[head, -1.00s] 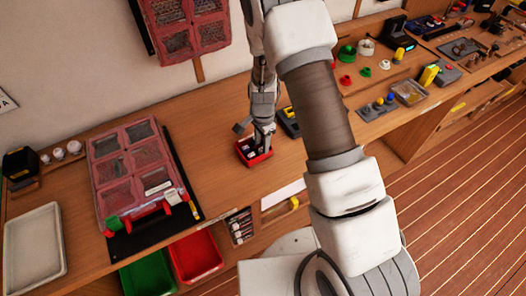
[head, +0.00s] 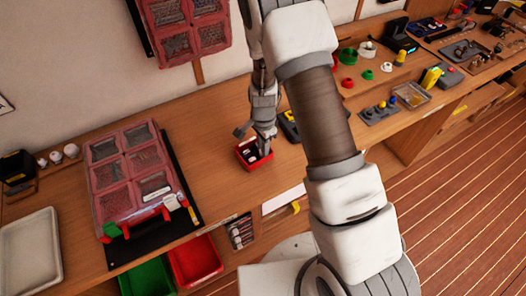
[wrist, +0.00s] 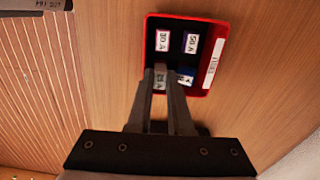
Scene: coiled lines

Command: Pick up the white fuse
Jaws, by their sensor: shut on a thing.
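A small red tray (wrist: 214,60) holds several fuses with printed labels; it also shows on the bench in the head view (head: 243,163). In the wrist view, two fuses labelled 30 A (wrist: 162,41) and 50 A (wrist: 191,43) sit at its far end. My gripper (wrist: 166,75) reaches down into the near end of the tray and is shut on the white fuse (wrist: 159,82), whose pale face shows between the fingers. A blue-marked fuse (wrist: 186,77) lies just right of the right finger, partly hidden by it. In the head view my gripper (head: 264,152) is over the tray.
A red compartment case (head: 130,175) lies on a black mat to the left. A white tray (head: 32,255) is at the far left. Green (head: 147,279) and red bins (head: 196,260) sit at the front edge. Bare bench lies around the small tray.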

